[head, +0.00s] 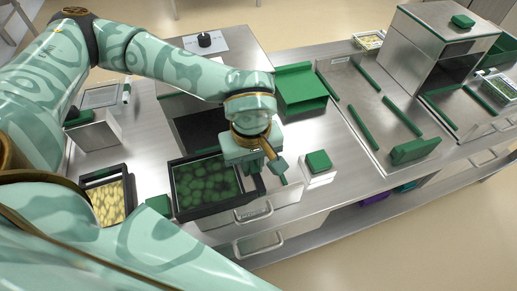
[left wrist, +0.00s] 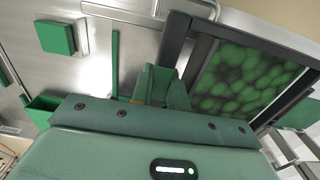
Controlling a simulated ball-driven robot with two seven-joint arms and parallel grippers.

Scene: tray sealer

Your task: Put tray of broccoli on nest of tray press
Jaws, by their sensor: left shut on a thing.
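The tray of broccoli (head: 181,212) is a black-rimmed tray of green pieces under a film-like surface, in the lower middle of the head view. My left gripper (head: 262,160) is at its right side and shut on its rim. In the left wrist view the tray's dark rim (left wrist: 172,48) lies right beside the gripper fingers (left wrist: 157,85). A steel housing (head: 228,45) with a dark opening and a black knob on top stands behind the tray; it may be the tray press. I cannot make out its nest. My right gripper is not in view.
A black tray of yellowish pieces (head: 83,181) stands at left. A white block with a green top (head: 318,163) is right of the gripper. A green angled piece (head: 300,88) stands behind it. A steel plate with green rails (head: 375,105) and another steel housing (head: 425,45) are at right.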

